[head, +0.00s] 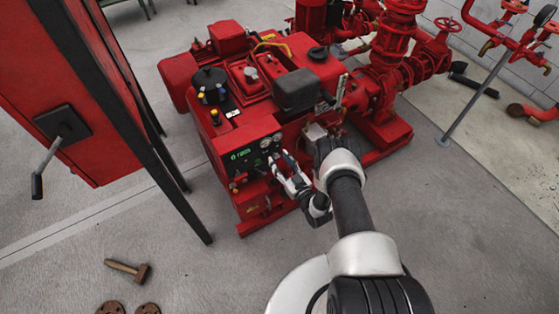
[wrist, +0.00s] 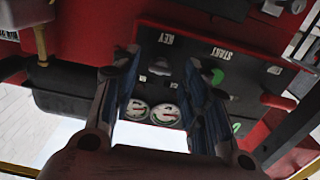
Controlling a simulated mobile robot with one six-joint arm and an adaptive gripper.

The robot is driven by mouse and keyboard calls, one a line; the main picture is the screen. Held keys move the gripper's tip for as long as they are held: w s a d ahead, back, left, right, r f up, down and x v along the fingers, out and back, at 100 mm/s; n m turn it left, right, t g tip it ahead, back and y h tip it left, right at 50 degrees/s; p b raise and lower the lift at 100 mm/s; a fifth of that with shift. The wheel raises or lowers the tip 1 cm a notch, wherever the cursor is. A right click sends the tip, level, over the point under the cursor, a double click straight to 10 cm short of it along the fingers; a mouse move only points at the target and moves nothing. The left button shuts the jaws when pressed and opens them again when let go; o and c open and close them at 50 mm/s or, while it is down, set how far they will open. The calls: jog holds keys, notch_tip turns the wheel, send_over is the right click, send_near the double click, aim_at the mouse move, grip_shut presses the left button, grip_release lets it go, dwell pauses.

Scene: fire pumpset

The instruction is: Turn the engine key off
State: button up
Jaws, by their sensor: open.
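The engine's black control panel (head: 252,153) is on the front of the red engine in the head view. In the wrist view the panel (wrist: 180,45) appears upside down, with the KEY label near its top. A small grey engine key (wrist: 160,67) shows just below that label, between my fingers in the picture. My gripper (wrist: 161,63) is open, with one finger on each side of the key in view. Contact or the remaining gap cannot be told. In the head view my gripper (head: 280,161) is close to the panel's right part, and the key cannot be made out there.
Two round gauges (wrist: 151,112) and a green START button (wrist: 217,76) are near the key. A red cabinet with a lever (head: 62,124) and black post stands left. A hammer (head: 128,269) lies on the floor. Red pump piping (head: 395,50) is behind.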

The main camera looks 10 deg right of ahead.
jog(key=v, duration=1.1)
jog(key=shift+s, duration=0.15)
